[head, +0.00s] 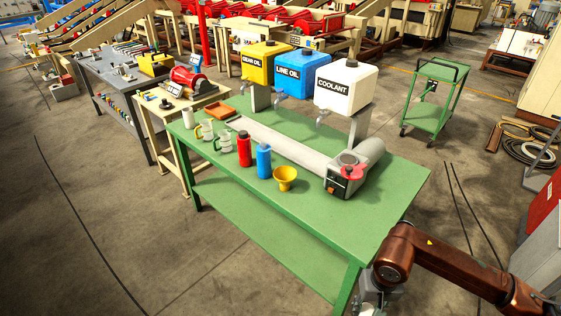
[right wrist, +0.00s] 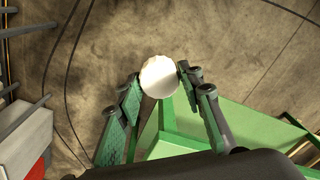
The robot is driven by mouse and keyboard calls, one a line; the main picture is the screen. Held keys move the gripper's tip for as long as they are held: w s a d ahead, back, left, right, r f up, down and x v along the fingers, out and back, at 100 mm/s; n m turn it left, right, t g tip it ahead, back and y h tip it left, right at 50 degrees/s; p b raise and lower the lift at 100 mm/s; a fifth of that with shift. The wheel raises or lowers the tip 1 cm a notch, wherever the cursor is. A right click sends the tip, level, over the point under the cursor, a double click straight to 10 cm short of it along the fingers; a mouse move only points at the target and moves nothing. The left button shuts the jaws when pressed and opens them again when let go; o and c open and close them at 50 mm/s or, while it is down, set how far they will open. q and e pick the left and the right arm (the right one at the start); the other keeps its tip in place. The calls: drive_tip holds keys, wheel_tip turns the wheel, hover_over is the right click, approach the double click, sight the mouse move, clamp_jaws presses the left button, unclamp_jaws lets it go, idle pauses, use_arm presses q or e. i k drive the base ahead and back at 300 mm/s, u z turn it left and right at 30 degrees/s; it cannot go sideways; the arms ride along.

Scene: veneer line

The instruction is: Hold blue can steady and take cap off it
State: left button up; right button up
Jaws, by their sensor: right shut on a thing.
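The blue can (head: 264,161) stands upright on the green table, between a red can (head: 244,149) and a yellow funnel (head: 286,178). Its top is too small to tell whether a cap is on it. My right gripper (head: 369,297) is beyond the table's near right corner, far from the blue can and partly hidden by its arm. In the right wrist view, its fingers are shut on a round white thing (right wrist: 160,76) with a ribbed edge, which looks like a cap. My left gripper is not in view.
Glass mugs (head: 222,142) and a white bottle (head: 187,118) stand left of the cans. Yellow, blue and white tanks (head: 345,88) stand behind. The table's (head: 330,235) front right is clear.

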sight(264, 154)
drive_tip(key=u, duration=0.55)
drive_tip(key=i, duration=0.45)
drive_tip(key=u, duration=0.75)
drive_tip(key=i, duration=0.7)
drive_tip(key=u, duration=0.05)
